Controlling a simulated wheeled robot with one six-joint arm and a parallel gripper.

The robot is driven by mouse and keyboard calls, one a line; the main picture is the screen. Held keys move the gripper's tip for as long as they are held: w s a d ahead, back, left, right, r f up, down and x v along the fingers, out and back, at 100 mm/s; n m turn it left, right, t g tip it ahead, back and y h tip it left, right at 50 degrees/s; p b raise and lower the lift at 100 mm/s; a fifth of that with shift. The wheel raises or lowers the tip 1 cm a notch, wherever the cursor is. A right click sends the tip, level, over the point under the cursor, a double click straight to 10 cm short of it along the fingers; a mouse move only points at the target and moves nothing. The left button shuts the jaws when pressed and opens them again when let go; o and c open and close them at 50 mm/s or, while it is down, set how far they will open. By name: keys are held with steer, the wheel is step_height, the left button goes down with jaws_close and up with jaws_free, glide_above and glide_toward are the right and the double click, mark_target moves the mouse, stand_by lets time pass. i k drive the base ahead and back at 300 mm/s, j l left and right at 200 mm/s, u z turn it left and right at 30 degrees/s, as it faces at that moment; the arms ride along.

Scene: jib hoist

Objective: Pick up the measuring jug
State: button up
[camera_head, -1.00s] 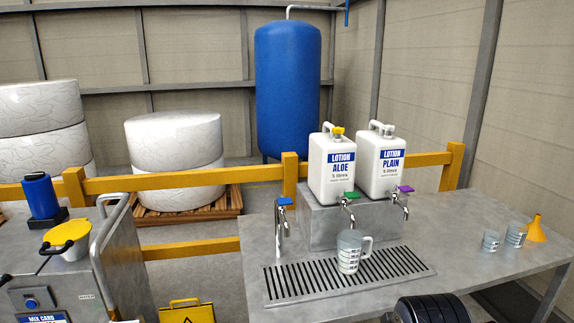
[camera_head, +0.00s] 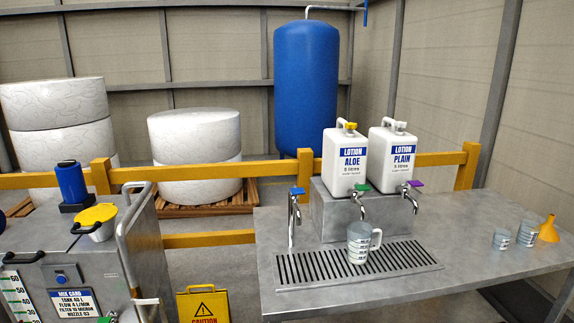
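The measuring jug (camera_head: 359,243) is a grey-white jug with dark markings and a handle on its right side. It stands upright on the slotted drip tray (camera_head: 300,270), below the green-handled tap (camera_head: 362,196) of the aloe lotion container. Two smaller cups with similar markings, a small one (camera_head: 501,238) and a larger one (camera_head: 527,234), stand at the right of the table. My gripper is not in view.
The metal table (camera_head: 465,262) has free room right of the tray. Aloe (camera_head: 343,172) and plain (camera_head: 391,168) lotion containers stand on a metal block behind the jug. A blue-handled tap (camera_head: 295,212) rises left of it. An orange funnel (camera_head: 548,229) is far right. A machine (camera_head: 95,260) and yellow caution sign (camera_head: 203,303) stand left.

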mark_target(364, 243)
steer(key=i+j+z, duration=0.7)
steer(key=j, duration=0.2)
steer(key=j+z, duration=0.2)
steer(key=j, duration=0.15)
